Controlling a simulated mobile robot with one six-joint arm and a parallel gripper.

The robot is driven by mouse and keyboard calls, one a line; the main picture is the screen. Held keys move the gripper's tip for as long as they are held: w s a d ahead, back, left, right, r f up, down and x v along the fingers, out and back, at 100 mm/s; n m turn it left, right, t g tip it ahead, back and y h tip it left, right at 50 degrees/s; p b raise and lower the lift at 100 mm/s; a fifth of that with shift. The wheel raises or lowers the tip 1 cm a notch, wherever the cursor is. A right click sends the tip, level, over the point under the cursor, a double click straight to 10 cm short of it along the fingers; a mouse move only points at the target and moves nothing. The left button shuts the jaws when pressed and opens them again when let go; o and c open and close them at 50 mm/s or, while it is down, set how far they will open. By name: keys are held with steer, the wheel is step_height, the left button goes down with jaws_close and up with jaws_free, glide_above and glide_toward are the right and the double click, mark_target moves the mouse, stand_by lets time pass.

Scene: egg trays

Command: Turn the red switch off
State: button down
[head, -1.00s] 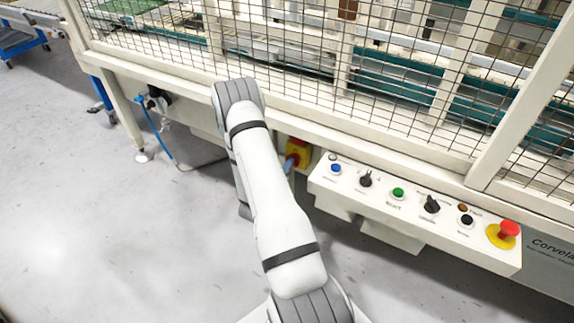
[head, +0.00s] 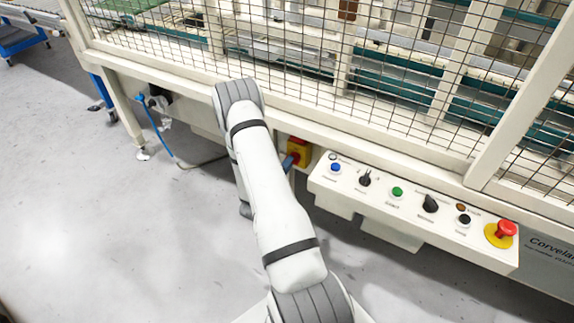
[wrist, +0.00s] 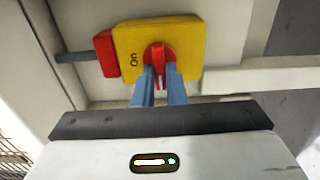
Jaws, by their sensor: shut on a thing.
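The red switch (wrist: 158,53) is a round red knob with a bar handle on a yellow plate (wrist: 190,40). The word "On" stands on the plate, left of the knob in the wrist view. My gripper (wrist: 159,80) is shut on the knob's handle, with one blue-grey finger on each side of it. In the head view the yellow plate (head: 303,148) shows just right of my arm, under the machine's frame. My gripper (head: 290,161) shows there only in part, at the plate's lower left; the knob is mostly hidden.
A red block (wrist: 106,53) with a dark cable adjoins the plate. A cream control panel (head: 345,199) with several buttons and a red emergency stop (head: 507,229) stands close to the right. A wire mesh guard (head: 300,50) rises above.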

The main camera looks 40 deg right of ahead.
steer(key=shift+s+d, duration=0.1)
steer(key=c, duration=1.5)
jaws_free()
steer(key=p+v, duration=0.1)
steer(key=v, duration=0.7)
